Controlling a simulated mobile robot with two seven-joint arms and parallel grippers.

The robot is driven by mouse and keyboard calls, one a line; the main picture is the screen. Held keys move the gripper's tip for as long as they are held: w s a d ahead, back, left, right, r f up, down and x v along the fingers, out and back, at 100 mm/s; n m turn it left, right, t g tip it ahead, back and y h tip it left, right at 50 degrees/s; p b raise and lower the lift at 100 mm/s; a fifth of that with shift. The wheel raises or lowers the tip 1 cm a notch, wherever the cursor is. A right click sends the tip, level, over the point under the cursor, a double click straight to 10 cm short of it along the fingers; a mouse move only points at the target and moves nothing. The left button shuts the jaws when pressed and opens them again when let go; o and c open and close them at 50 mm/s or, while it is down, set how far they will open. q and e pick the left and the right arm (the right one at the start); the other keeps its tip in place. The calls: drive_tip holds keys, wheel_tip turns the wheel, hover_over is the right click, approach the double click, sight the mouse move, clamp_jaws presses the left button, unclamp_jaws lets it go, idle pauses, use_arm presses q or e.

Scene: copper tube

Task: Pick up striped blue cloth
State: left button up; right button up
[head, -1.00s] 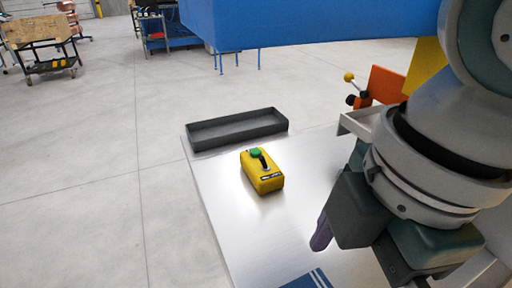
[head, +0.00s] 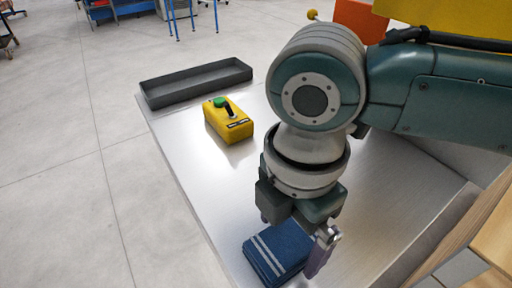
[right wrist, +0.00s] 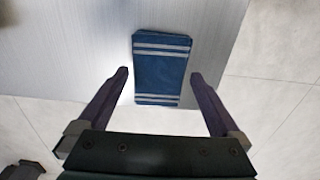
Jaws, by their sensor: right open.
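The striped blue cloth (head: 277,252) lies folded on the metal table near its front edge, blue with pale grey stripes. In the right wrist view the cloth (right wrist: 162,68) lies ahead of and between the two fingers. My right gripper (head: 296,246) is over the cloth, pointing down, with one finger seen at the cloth's right side. In the right wrist view the right gripper (right wrist: 160,76) is open and empty, its fingers on either side of the cloth's near end. I cannot tell its exact height above the cloth. My left gripper is not in view.
A yellow box with a green button (head: 229,121) stands on the metal table (head: 190,150) beyond the cloth. A long dark grey tray (head: 197,82) lies at the table's far edge. A wooden surface (head: 492,228) is at the right. Bare table lies between box and cloth.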

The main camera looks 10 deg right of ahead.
drive_tip(key=shift+f, duration=0.3)
drive_tip(key=c, duration=1.1)
drive_tip(key=shift+r, duration=0.15)
